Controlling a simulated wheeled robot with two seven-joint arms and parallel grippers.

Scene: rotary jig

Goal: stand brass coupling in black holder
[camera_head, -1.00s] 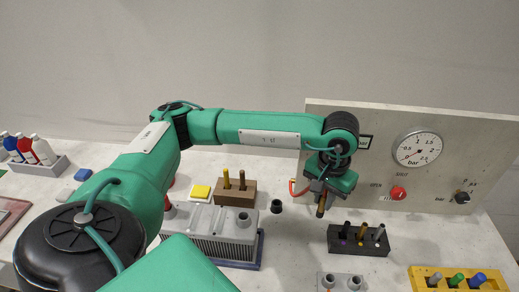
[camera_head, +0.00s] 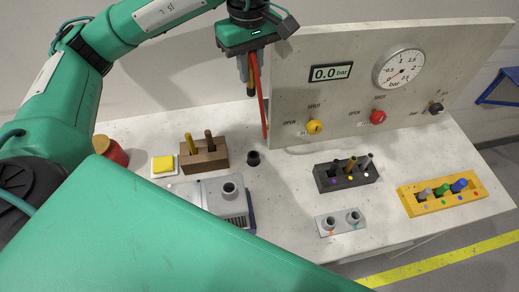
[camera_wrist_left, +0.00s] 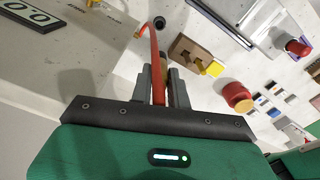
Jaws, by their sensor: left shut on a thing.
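My left gripper (camera_head: 246,76) is shut on a brass-coloured piece, which I take for the brass coupling (camera_head: 251,90); it hangs down between the fingers, raised above the table. In the left wrist view the coupling (camera_wrist_left: 164,72) is partly hidden by the fingers and a red hose (camera_wrist_left: 154,62). A small round black cup (camera_head: 253,158), open at the top, stands empty on the table below the gripper. A black block (camera_head: 331,186) with several upright pegs stands to the right. I cannot tell from its look which is the named holder. My right gripper is out of view.
A gauge panel (camera_head: 350,115) stands behind, close to the gripper and hose. A brown block (camera_head: 206,160) with two pegs, a grey machine (camera_head: 205,197), a grey two-socket plate (camera_head: 340,224) and a yellow rack (camera_head: 440,200) surround some clear tabletop.

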